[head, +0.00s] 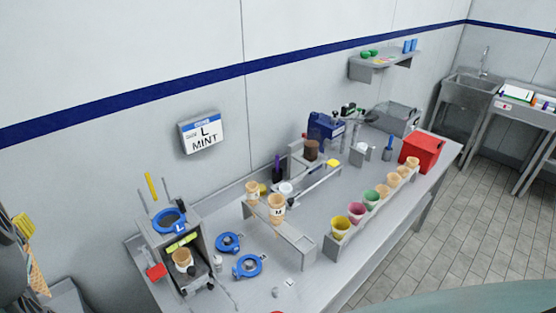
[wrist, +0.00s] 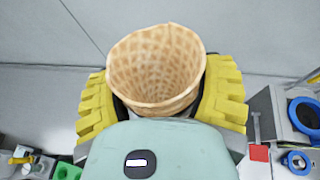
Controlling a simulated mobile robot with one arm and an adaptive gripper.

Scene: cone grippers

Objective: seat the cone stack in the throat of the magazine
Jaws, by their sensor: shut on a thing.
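The cone stack (wrist: 155,70) is a tan waffle cone with its open rim toward the wrist camera; how many cones are nested cannot be told. My gripper (wrist: 162,95) has ribbed yellow fingers shut on both sides of it. In the head view my gripper (head: 22,228) is at the left edge, partly cut off, with the waffle stack (head: 39,280) hanging below it. The magazine (head: 187,245) is a grey housing with a blue ring (head: 169,222) marked L around its throat on top. My gripper is left of it and apart. The ring also shows at the right of the wrist view (wrist: 304,116).
Two loose blue rings (head: 248,266) lie right of the magazine. A sign (head: 202,132) reading L MINT is on the wall. Yellow and dark rods rise behind the ring.

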